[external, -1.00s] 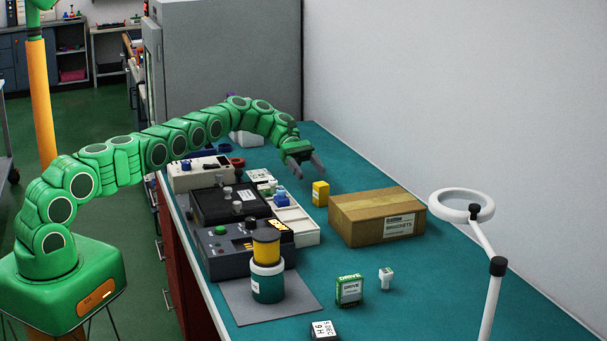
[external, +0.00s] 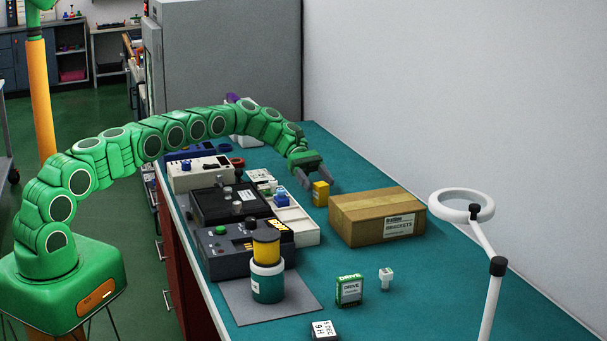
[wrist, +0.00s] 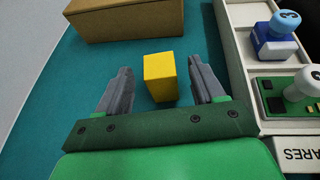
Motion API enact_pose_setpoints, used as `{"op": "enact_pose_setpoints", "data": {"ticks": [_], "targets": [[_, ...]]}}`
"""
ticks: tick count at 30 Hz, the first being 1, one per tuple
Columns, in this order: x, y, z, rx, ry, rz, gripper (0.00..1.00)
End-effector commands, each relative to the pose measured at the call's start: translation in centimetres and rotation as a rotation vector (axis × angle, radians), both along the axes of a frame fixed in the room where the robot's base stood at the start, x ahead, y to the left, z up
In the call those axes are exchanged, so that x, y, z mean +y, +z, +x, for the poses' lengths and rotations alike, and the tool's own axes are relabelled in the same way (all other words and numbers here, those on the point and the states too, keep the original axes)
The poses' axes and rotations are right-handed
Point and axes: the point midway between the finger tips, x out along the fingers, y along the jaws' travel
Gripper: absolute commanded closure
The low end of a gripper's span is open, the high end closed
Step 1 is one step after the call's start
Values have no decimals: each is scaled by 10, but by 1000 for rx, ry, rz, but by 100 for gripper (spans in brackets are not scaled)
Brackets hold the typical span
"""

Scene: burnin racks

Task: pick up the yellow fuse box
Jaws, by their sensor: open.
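The yellow fuse box (external: 320,194) is a small upright block on the teal bench top, just left of the cardboard box. In the wrist view the yellow fuse box (wrist: 160,77) lies between my two grey fingers, with gaps on both sides. My gripper (external: 316,182) is open and empty, low over the bench at the fuse box. In the wrist view my gripper's (wrist: 161,80) fingers point toward the fuse box and do not appear to touch it. In the external view a finger partly overlaps the fuse box.
A cardboard box (external: 360,225) stands close right of the fuse box. A white tray (external: 305,232) with a blue-topped part (wrist: 277,38) lies to the left. Dark test units (external: 215,255) line the left edge. A magnifier lamp (external: 487,260) stands at right. Bench behind the fuse box is clear.

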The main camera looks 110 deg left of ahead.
Motion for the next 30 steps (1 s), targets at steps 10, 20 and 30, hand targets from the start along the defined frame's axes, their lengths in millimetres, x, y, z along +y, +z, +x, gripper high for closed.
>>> {"op": "enact_pose_setpoints", "data": {"ticks": [10,20,30], "targets": [[-13,-9,18,-1,0,0,32],[-15,-11,21,0,0,0,32],[-15,-11,21,-1,-1,-1,76]]}}
